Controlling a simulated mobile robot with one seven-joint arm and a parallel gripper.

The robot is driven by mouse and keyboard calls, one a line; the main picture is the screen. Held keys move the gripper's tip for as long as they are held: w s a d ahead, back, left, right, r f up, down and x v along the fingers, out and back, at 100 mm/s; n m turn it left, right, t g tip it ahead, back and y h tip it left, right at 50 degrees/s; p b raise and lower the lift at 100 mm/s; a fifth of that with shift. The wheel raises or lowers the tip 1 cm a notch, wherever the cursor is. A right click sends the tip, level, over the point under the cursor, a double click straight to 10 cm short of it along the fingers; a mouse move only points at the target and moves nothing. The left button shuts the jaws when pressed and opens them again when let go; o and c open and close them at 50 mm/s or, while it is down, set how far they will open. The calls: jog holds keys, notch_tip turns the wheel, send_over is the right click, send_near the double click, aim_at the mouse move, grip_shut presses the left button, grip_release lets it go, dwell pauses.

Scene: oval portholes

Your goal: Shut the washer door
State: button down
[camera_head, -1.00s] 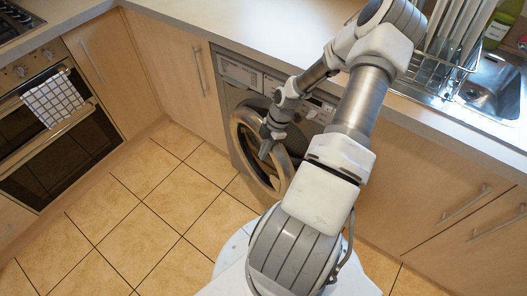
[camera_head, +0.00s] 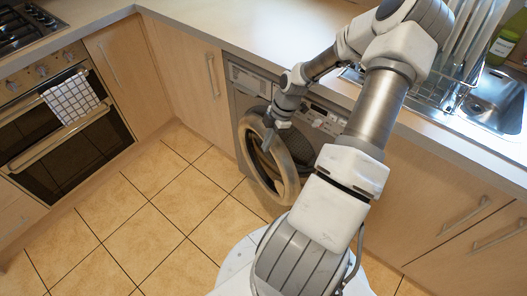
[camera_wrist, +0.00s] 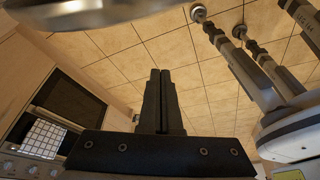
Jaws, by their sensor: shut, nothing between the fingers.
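The washer (camera_head: 246,80) is a grey front-loader under the counter. Its round door (camera_head: 287,188), a pale ring around a dark middle, stands ajar, with part of the dark opening showing to its right. My gripper (camera_head: 267,143) is shut and empty, pointing down at the upper part of the door ring. Whether it touches the ring cannot be told. In the wrist view, my two black fingers (camera_wrist: 160,75) are together over the tiled floor. A curved grey rim, probably the door's, crosses the top left (camera_wrist: 80,14).
Wooden cabinets (camera_head: 180,75) flank the washer beneath a pale counter (camera_head: 265,30). An oven (camera_head: 65,130) with a checked towel (camera_head: 72,98) stands at left. The sink (camera_head: 495,98) and dish rack lie at right. Tiled floor (camera_head: 170,215) is clear at left.

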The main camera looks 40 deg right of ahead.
jog(key=s+a+f+n+g+h+b, duration=0.6)
jog(key=s+a+f+n+g, duration=0.15)
jog(key=a+f+n, duration=0.3)
jog(key=n+t+h+b, duration=0.55)
jog(key=n+h, duration=0.45)
jog(key=h, duration=0.2)
send_near(280, 171)
jog(key=shift+b+x, duration=2.25)
jog(key=shift+x, duration=1)
jog(key=shift+f, duration=0.15)
